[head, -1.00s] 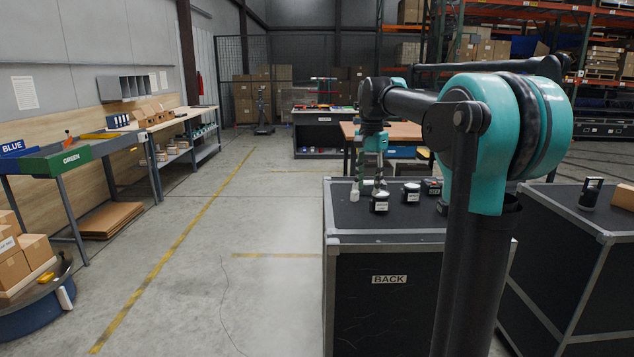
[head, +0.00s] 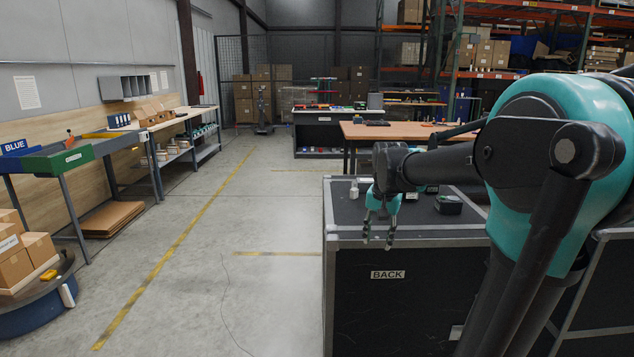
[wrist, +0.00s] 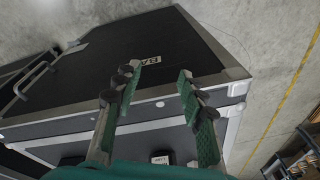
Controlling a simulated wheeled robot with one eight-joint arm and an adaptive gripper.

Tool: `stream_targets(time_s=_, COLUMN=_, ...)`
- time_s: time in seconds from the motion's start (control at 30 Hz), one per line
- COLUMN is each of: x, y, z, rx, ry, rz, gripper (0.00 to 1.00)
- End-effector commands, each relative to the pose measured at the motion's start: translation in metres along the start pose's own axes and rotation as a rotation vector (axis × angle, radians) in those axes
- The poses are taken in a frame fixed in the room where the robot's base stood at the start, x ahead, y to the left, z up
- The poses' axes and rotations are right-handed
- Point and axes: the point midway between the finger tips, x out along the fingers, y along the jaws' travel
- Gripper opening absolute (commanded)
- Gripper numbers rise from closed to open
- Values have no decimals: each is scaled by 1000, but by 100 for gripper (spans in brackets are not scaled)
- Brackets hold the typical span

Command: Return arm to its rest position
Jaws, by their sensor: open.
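My gripper (head: 379,232) is open and empty in the head view. It points down in front of the top front edge of the black case (head: 405,306) labelled BACK. In the wrist view my gripper (wrist: 158,84) shows its two green-padded fingers spread apart with nothing between them. The case (wrist: 150,50) lies beyond the fingers there, with its BACK label partly visible. My teal and black arm fills the right of the head view and hides part of the case top.
On the case top stand a small white bottle (head: 354,189) and a dark box-like item (head: 448,204); other small items are partly hidden behind my gripper. A wooden table (head: 400,131) stands behind. A green bin (head: 62,158) is at the left. The floor left of the case is clear.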

Motion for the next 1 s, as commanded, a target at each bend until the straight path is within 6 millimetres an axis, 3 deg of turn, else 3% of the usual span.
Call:
stream_targets(time_s=0.2, x=82, y=60, z=92, rx=-236, ry=108, rz=-36, gripper=41)
stream_targets(time_s=0.3, x=110, y=83, z=129, rx=-329, ry=152, rz=-42, gripper=41)
stream_targets(time_s=0.43, x=133, y=102, z=163, rx=-410, ry=192, rz=-43, gripper=41)
stream_targets(time_s=1.0, x=136, y=105, z=168, rx=-422, ry=198, rz=-43, gripper=41)
